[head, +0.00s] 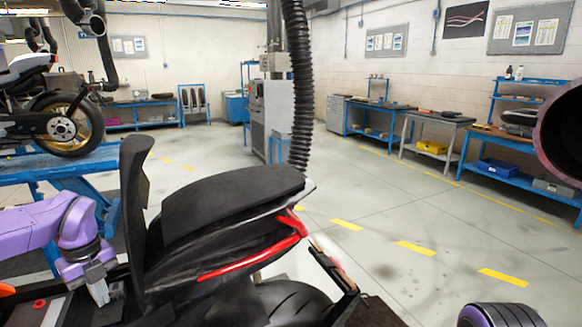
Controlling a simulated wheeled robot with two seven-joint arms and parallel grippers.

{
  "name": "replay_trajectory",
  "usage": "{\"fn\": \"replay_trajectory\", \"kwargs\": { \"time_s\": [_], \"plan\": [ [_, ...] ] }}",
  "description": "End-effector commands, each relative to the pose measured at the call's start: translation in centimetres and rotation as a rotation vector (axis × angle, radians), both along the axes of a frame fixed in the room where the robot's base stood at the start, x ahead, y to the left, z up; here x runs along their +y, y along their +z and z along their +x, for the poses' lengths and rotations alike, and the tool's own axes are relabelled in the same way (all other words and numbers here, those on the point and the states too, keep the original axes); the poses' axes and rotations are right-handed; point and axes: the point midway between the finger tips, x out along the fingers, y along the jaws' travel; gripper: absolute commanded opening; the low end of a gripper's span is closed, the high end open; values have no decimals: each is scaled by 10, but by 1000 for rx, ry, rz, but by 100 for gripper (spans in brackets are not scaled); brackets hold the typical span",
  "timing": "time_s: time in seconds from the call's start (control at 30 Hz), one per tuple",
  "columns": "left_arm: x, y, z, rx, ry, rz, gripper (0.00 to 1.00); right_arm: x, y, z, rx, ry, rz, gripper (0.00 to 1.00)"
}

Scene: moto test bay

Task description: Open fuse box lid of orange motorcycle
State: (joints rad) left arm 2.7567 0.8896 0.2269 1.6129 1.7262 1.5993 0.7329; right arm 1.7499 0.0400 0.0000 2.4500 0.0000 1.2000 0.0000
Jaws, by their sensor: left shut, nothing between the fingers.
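The motorcycle's black seat (235,200) and tail, with a red light strip (250,258), fill the lower middle of the head view. A small orange part (6,290) shows at the left edge. My left gripper (101,297) is shut and empty, pointing down over dark parts in front of the seat's upright back pad (135,205). A flat grey panel with a red knob (40,304) lies just left of the gripper. I cannot make out the fuse box lid for certain, nor whether the gripper touches anything. My right gripper is out of view.
Another motorcycle (55,105) stands on a blue lift (75,165) at the left. A black hose (298,90) hangs behind the seat. Blue workbenches (515,165) line the right wall. The floor (390,235) between is open.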

Motion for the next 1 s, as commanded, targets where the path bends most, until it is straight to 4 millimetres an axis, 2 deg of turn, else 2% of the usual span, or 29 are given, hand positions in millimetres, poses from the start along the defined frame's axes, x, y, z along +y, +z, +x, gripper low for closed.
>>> {"fn": "replay_trajectory", "kwargs": {
  "time_s": [1.0],
  "plan": [
    [-8,5,-15,1,0,-1,0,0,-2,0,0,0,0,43]
  ]
}}
